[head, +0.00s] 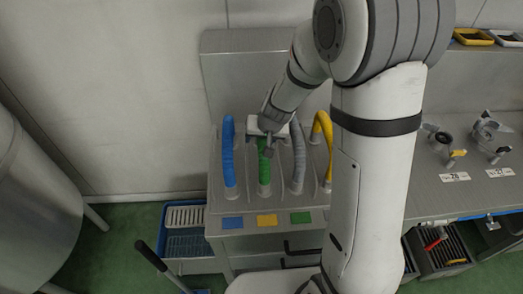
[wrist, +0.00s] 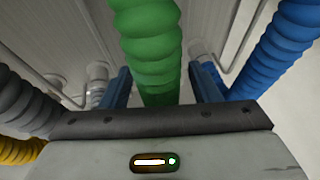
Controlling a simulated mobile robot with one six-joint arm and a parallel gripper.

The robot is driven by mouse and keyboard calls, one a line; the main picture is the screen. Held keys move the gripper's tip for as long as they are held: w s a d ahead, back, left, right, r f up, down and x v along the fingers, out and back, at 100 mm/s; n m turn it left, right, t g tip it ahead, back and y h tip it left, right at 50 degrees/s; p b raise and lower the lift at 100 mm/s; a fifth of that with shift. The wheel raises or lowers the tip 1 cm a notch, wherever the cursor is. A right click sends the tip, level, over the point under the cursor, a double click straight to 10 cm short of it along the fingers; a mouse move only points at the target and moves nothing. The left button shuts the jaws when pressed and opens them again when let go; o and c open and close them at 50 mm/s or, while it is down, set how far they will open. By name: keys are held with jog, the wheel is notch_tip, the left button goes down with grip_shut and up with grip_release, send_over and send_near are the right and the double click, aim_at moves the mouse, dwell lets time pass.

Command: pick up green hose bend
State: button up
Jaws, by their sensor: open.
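The green hose bend (head: 264,174) is a ribbed green tube standing on the grey metal bench, between the blue and grey hoses. Its upper part is hidden behind my gripper (head: 267,143) in the head view. In the wrist view the green hose (wrist: 151,45) fills the upper middle and runs down between the two blue fingers of my gripper (wrist: 163,88). The fingers are open, one on each side of the hose. I cannot tell whether either finger touches it.
A blue hose (head: 228,158) stands left; a grey hose (head: 298,158) and a yellow hose (head: 326,129) stand right. Coloured squares, including a green one (head: 300,218), line the bench front. A blue crate (head: 163,238) is on the floor. Metal fittings (head: 490,130) stand on the right counter.

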grip_shut()
dwell(0.4)
dwell(0.9)
